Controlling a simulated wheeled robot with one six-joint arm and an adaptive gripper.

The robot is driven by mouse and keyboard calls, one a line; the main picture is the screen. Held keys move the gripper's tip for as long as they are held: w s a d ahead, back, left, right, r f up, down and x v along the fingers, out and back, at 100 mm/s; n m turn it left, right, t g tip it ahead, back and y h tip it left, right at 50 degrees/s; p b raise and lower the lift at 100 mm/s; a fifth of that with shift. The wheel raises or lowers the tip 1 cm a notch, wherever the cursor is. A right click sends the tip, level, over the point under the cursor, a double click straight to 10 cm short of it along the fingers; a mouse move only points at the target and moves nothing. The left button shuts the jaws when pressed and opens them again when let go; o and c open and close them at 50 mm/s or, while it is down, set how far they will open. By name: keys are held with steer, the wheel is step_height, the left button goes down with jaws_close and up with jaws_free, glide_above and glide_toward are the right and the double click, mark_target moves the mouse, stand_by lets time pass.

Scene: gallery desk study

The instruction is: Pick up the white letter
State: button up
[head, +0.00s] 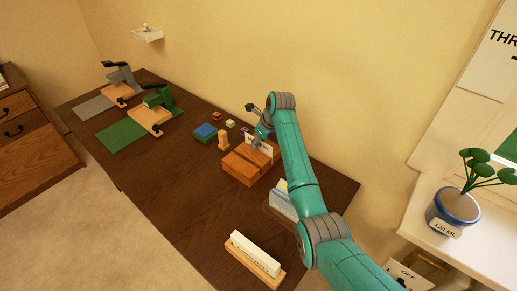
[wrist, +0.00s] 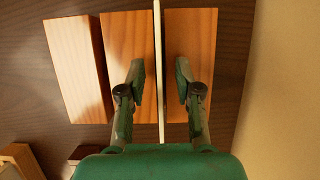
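The white letter (wrist: 158,40) shows edge-on in the wrist view as a thin pale strip, standing upright in the slot of a wooden block (wrist: 190,50). My gripper (wrist: 160,74) is open, with one finger on each side of the letter and a visible gap on both sides. In the head view the letter (head: 264,147) is a small white piece rising from the wooden block (head: 240,170), partly hidden by my gripper (head: 259,138).
A white bar on a wooden tray (head: 240,252) lies near the desk's front edge. A holder with pale cards (head: 283,204) stands beside my arm. Blue, red and green blocks (head: 205,131) lie left of the slotted block. The desk's (head: 165,190) middle left is clear.

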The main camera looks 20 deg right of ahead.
steer(key=shift+f, duration=0.1)
jaws_close()
stand_by(0.4)
